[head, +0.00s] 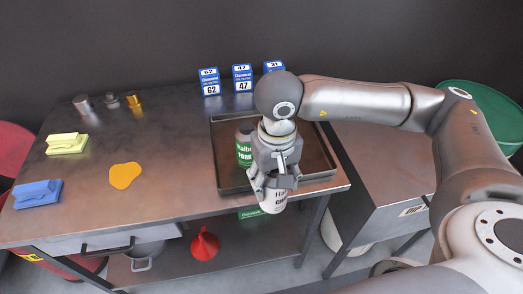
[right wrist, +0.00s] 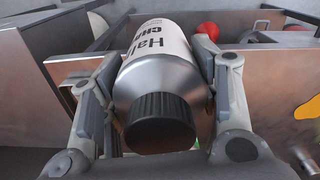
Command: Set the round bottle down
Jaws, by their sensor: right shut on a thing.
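The round bottle (head: 273,203) has a white label with dark print, grey metal shoulders and a black cap (right wrist: 160,122). My right gripper (head: 272,183) is shut on it from above, with one finger on each side in the right wrist view (right wrist: 155,85). The bottle appears at the front rim of the dark tray (head: 322,158) in the head view. I cannot tell its height or whether its base touches anything. A second bottle with a green label (head: 244,150) stands in the tray, partly hidden by my right gripper. My left gripper is not in view.
Several blue number boxes (head: 242,78) stand behind the tray. A yellow block (head: 67,143), blue block (head: 38,193), orange patch (head: 125,175) and small metal parts (head: 134,99) lie left on the bench (head: 180,150). A red funnel (head: 204,244) is on the lower shelf.

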